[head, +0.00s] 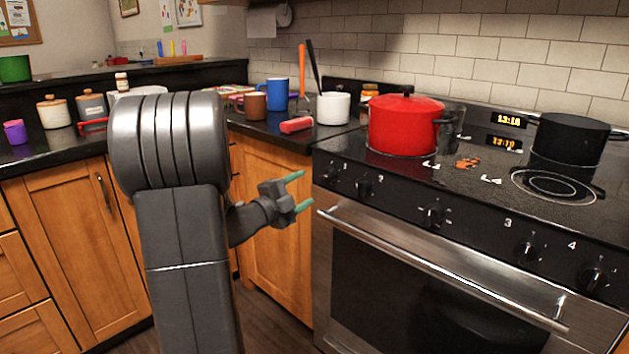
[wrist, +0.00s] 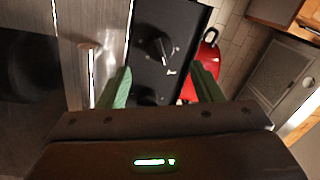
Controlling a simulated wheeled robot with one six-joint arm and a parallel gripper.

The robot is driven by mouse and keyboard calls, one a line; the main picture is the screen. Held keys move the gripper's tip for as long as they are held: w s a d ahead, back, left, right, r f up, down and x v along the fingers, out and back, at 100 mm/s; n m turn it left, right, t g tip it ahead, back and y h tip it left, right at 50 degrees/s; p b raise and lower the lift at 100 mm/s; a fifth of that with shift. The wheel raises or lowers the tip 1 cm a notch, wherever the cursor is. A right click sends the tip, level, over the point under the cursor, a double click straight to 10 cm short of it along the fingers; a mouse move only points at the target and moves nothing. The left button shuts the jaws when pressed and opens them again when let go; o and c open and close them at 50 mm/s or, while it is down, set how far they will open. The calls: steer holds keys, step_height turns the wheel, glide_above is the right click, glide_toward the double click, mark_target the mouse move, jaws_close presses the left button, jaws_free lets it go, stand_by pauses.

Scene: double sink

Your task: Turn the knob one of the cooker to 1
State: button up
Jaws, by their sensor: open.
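The cooker (head: 350,240) stands at the right of the head view, with a row of black knobs on its dark front panel. The leftmost knob (head: 333,172) is at the panel's left end, with a second knob (head: 362,188) beside it. My gripper (head: 304,191) is open and empty, just left of the panel's left end. In the wrist view my gripper (wrist: 161,85) has its green fingers spread. A knob (wrist: 158,50) shows between and beyond the fingertips, and another (wrist: 147,97) is lower, partly hidden. I cannot tell which numbers these two have.
The oven handle (head: 440,265) runs below the knobs and shows left of the fingers in the wrist view (wrist: 90,75). A red pot (head: 404,125) and a black pot (head: 570,140) stand on the hob. Mugs (head: 277,94) and a white utensil pot (head: 333,108) stand on the counter.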

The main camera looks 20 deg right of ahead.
mark_target(322, 178)
steer(key=v, duration=0.6)
steer(key=shift+d+p, duration=0.1)
steer(key=shift+p, duration=0.2)
steer(key=shift+d, duration=0.15)
steer(key=b+x, duration=0.2)
steer(key=x, duration=1.1)
steer(key=shift+w+d, duration=0.2)
steer(key=shift+d, duration=0.05)
steer(key=shift+a, duration=0.1)
